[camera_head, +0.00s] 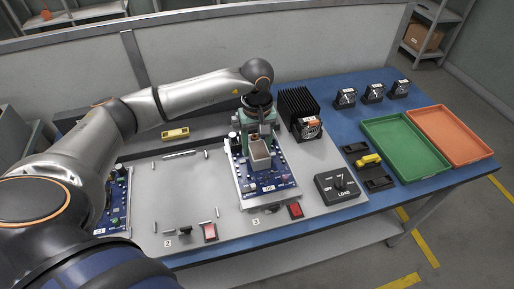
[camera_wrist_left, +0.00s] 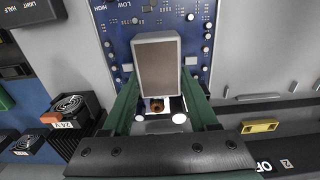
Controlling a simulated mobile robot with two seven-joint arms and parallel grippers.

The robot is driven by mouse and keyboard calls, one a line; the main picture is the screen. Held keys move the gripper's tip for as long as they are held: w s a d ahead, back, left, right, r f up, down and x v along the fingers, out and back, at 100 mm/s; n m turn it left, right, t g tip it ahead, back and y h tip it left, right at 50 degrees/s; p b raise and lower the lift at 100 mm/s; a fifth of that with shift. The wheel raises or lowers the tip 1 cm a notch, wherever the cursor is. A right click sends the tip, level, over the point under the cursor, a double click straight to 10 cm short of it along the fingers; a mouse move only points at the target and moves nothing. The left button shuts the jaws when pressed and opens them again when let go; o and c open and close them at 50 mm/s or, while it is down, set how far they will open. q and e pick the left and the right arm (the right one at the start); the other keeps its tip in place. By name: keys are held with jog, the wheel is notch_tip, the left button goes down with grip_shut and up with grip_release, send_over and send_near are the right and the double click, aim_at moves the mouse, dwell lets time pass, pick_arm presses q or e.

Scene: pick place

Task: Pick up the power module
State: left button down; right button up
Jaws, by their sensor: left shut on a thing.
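My left gripper (camera_head: 261,143) points down over the blue circuit board (camera_head: 284,181) in the middle of the workbench. Its green fingers (camera_wrist_left: 160,84) are shut on a grey box-shaped module (camera_head: 260,163), which also shows in the left wrist view (camera_wrist_left: 157,66). The module is upright over the board; I cannot tell whether it touches it. No label names it as the power module. A black fan unit with an orange 24V label (camera_head: 311,130) sits at the front of a black finned block (camera_head: 298,104). My right gripper is not in view.
Several small black fan units, one of them here (camera_head: 372,93), stand at the back right. A green tray (camera_head: 404,147) and an orange tray (camera_head: 453,136) lie at the right. A LOAD dial box (camera_head: 337,187) and a red switch (camera_head: 296,210) are near the board.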

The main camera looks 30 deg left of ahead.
aim_at(257, 154)
pick_arm(q)
jog(key=r, duration=0.1)
jog(key=s+d+r, duration=0.1)
jog(key=s+r, duration=0.1)
jog(key=r, duration=0.1)
jog(key=shift+s+d, duration=0.2)
jog(key=shift+d, duration=0.15)
jog(key=s+d+r, duration=0.5)
jog(key=s+r, duration=0.2)
jog(key=shift+s+r+p, duration=0.15)
jog(key=shift+r+p, duration=0.2)
dwell(0.5)
